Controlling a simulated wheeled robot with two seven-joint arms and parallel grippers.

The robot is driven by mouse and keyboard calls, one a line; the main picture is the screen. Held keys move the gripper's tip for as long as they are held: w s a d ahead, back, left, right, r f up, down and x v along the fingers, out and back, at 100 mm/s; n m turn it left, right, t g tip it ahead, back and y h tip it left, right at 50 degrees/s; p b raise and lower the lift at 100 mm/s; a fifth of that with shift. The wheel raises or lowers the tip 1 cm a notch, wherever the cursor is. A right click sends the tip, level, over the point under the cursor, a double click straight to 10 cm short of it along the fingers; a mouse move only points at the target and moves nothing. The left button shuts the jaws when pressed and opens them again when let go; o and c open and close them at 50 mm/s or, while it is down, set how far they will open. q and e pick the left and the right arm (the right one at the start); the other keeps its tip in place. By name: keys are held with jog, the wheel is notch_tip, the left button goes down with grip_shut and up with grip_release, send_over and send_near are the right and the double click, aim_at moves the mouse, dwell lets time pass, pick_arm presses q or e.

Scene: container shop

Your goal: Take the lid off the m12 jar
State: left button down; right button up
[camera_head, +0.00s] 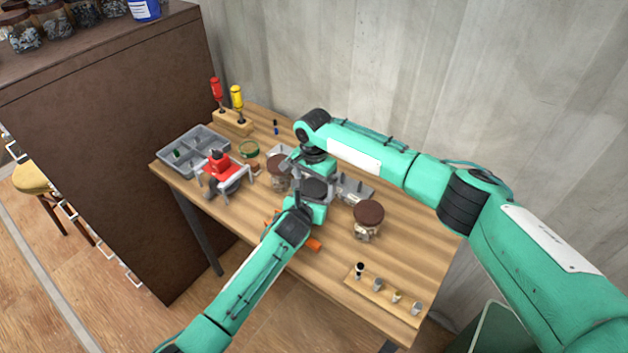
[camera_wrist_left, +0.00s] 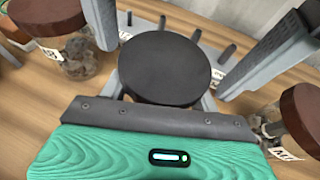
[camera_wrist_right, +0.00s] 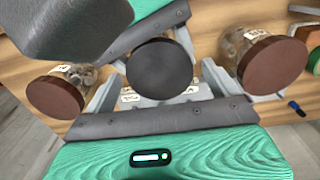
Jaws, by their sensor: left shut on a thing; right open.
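A jar with a round black lid (camera_head: 314,187) stands mid-table between my two grippers; I take it as the m12 jar, but its label is not readable. The lid shows from above in the left wrist view (camera_wrist_left: 165,68) and the right wrist view (camera_wrist_right: 160,76). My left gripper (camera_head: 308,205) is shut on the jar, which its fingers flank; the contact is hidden. My right gripper (camera_head: 316,172) is open over the jar, its fingers on either side of the lid. The lid appears seated on the jar.
Brown-lidded jars stand close on both sides, one at left (camera_head: 278,160) and one at right (camera_head: 368,213). A grey divided tray (camera_head: 190,140), a red clamp-like tool (camera_head: 222,165), screwdrivers in a wooden block (camera_head: 233,123) and a strip of small parts (camera_head: 385,290) are on the table.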

jog(key=c, duration=1)
jog(key=n, duration=0.6)
jog(key=shift+n, duration=0.4)
jog(key=o, duration=1.1)
jog(key=shift+c, duration=0.2)
jog(key=shift+r, duration=0.1)
notch_tip(320, 180, up, 4)
jog(key=shift+r, duration=0.15)
jog(key=shift+c, duration=0.3)
jog(key=shift+r+m, duration=1.1)
jog(key=shift+r, duration=0.4)
jog(key=shift+f, duration=3.85)
